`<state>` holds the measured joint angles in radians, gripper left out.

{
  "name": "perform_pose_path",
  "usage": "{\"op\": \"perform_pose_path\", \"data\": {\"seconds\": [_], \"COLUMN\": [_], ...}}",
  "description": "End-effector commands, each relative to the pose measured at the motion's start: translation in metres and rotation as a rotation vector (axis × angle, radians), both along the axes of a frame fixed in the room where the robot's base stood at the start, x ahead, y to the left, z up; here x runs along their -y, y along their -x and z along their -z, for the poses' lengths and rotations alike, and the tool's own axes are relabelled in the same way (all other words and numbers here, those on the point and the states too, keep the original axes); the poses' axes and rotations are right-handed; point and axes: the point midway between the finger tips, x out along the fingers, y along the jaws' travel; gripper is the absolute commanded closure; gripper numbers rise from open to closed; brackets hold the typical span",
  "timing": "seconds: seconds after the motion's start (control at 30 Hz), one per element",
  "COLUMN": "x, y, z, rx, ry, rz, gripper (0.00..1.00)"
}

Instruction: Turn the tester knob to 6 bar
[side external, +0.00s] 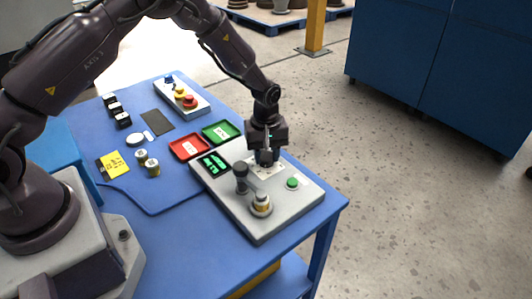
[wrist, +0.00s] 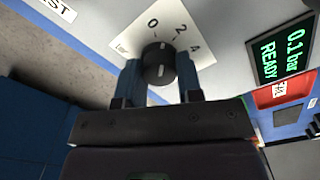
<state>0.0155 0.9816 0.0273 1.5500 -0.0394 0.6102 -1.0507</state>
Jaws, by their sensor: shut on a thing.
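The tester is a grey box (side external: 228,208) on the blue table in the side external view. My gripper (side external: 266,162) points down over its dial plate and hides the knob there. In the wrist view the black round knob (wrist: 158,64) sits between the two fingers of my gripper (wrist: 159,68), which is shut on it. The white dial plate (wrist: 127,43) shows 0, 2 and 4; the 6 is not visible. White marks show on the knob, but its exact setting is hard to tell. The tester display (wrist: 283,50) reads 0.1 bar READY.
A dark-knobbed post (side external: 241,170) and a fixture with a brass-coloured part (side external: 261,206) stand close to my gripper. A green button (side external: 292,183) is to its right. A red tray (side external: 189,147) and a green tray (side external: 221,132) lie behind the tester.

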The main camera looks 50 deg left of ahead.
Motion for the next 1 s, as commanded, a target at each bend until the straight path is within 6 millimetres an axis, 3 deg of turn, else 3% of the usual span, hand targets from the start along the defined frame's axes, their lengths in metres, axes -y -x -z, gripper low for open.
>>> {"op": "perform_pose_path", "data": {"seconds": [1.0], "x": [0.0014], "y": [-0.0013], "z": [-0.0012], "rx": [0.000], "ry": [0.001], "rz": [0.967], "gripper": [0.90]}}
